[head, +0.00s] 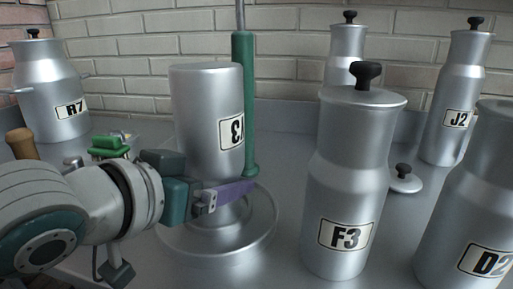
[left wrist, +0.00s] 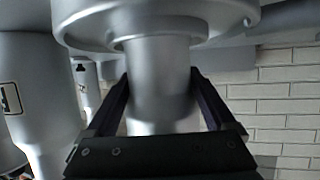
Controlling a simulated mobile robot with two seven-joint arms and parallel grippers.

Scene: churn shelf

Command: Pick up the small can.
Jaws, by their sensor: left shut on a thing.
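The small can (head: 208,115) is a plain metal can standing upside down at the centre-left of the head view, with its label inverted. Below its body is a narrower neck. My left gripper (head: 236,191) reaches in from the left, with a purple finger across the front of the neck. In the left wrist view my left gripper (left wrist: 160,78) has a finger on each side of the metal neck (left wrist: 158,95). It is shut on the can. A wide round metal base (head: 258,240) lies under the can; whether they touch is hidden. My right gripper is out of view.
A green post (head: 244,100) rises right beside the can. Lidded cans F3 (head: 350,180), D2 (head: 475,205) and J2 (head: 455,105) stand to the right; R7 (head: 50,90) is at left. A loose lid (head: 404,180) and green item (head: 108,147) lie on the counter. A brick wall closes the back.

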